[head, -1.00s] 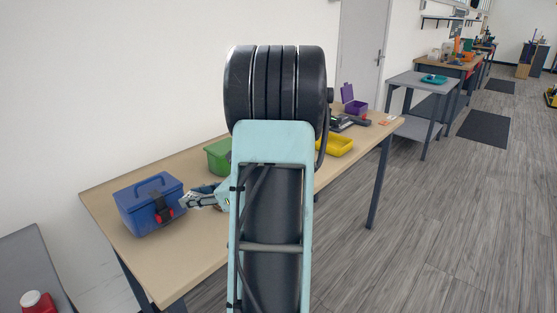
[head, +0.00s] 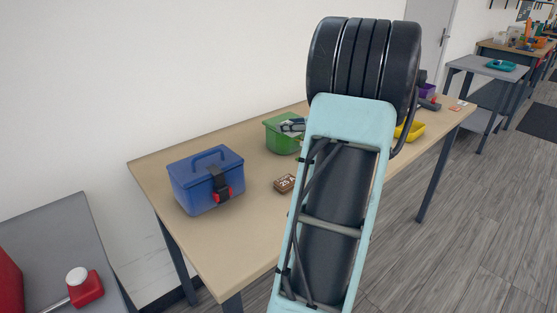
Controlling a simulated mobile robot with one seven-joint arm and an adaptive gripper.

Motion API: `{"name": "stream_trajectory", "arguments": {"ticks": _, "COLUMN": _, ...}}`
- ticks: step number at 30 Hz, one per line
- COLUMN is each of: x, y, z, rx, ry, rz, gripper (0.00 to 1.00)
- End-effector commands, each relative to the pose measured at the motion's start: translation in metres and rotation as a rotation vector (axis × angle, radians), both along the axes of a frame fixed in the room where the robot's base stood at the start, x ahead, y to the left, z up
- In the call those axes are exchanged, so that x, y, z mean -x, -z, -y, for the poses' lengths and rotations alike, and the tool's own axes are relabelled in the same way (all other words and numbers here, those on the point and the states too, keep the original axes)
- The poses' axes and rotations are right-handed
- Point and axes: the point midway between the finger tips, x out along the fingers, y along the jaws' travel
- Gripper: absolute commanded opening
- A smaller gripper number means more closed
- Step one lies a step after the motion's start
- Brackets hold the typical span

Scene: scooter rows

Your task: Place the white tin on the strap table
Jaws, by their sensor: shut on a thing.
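My gripper (head: 291,126) shows only in part, left of my arm and in front of the green bin (head: 278,141). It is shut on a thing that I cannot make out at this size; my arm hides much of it. I cannot pick out a white tin for sure. The long wooden table (head: 245,232) carries a blue toolbox (head: 207,180) with a black and red latch. I cannot tell which table is the strap table.
A small brown box (head: 285,184) marked "25 A" lies right of the toolbox. A yellow bin (head: 411,131) is beyond my arm. A grey table (head: 50,235) at left holds a red item with a white top (head: 85,287). The wooden table's front left is bare.

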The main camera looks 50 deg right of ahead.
Motion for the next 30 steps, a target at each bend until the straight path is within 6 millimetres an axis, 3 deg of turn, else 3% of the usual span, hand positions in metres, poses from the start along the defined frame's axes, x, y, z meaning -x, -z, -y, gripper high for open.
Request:
{"name": "stream_trajectory", "arguments": {"ticks": 5, "x": -0.009, "y": 0.025, "z": -0.044, "rx": -0.003, "ry": -0.001, "rz": -0.001, "gripper": 0.06}}
{"name": "stream_trajectory", "arguments": {"ticks": 12, "x": -0.015, "y": 0.062, "z": -0.073, "rx": -0.001, "ry": -0.001, "rz": -0.001, "gripper": 0.06}}
{"name": "stream_trajectory", "arguments": {"ticks": 17, "x": -0.017, "y": 0.071, "z": -0.080, "rx": 0.000, "ry": -0.001, "rz": 0.000, "gripper": 0.06}}
{"name": "stream_trajectory", "arguments": {"ticks": 24, "x": -0.018, "y": 0.104, "z": -0.086, "rx": -0.002, "ry": 0.001, "rz": -0.001, "gripper": 0.06}}
{"name": "stream_trajectory", "arguments": {"ticks": 30, "x": -0.019, "y": 0.107, "z": -0.086, "rx": 0.001, "ry": -0.001, "rz": 0.000, "gripper": 0.06}}
